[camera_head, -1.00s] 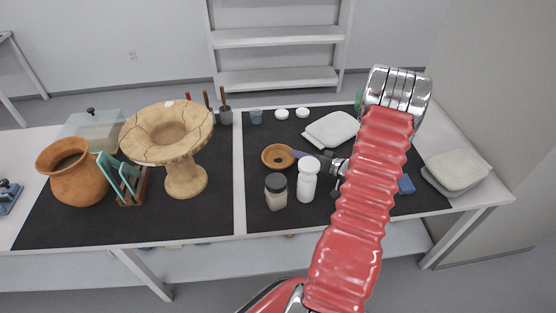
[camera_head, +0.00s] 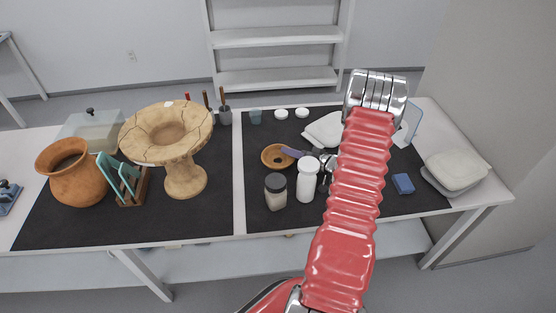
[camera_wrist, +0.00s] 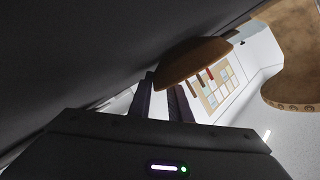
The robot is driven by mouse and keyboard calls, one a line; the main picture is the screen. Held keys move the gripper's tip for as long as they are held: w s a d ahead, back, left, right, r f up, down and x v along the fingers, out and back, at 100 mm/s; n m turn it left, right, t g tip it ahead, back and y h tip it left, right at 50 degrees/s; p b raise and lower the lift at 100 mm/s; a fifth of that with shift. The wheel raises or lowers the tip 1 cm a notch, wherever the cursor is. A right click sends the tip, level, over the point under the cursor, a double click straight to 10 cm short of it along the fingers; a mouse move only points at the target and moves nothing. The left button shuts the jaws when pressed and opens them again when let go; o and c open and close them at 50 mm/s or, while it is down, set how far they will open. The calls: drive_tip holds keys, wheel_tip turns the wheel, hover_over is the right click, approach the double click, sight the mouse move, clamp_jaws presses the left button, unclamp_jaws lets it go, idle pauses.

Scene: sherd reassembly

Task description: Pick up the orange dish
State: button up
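The orange dish (camera_head: 269,159) is a small round bowl with a dark centre, lying on the black mat left of my gripper. It also shows in the wrist view (camera_wrist: 190,62), tilted by the camera's roll, just beyond the fingertips. My gripper (camera_head: 287,152) reaches in low from the right, with its purple fingers at the dish's right rim. In the wrist view the two fingers (camera_wrist: 162,98) stand apart with a bright gap between them. The dish covers their tips there, so I cannot tell whether they touch it.
A white bottle (camera_head: 307,181) and a dark-lidded jar (camera_head: 275,193) stand close in front of the dish and gripper. A cracked pedestal vessel (camera_head: 185,178) stands to the left. A blue block (camera_head: 403,183) is right.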

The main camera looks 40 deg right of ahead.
drive_tip(key=shift+c, duration=0.5)
clamp_jaws()
drive_tip(key=shift+r, duration=0.1)
wheel_tip(320, 180, up, 18)
idle(0.8)
idle(0.5)
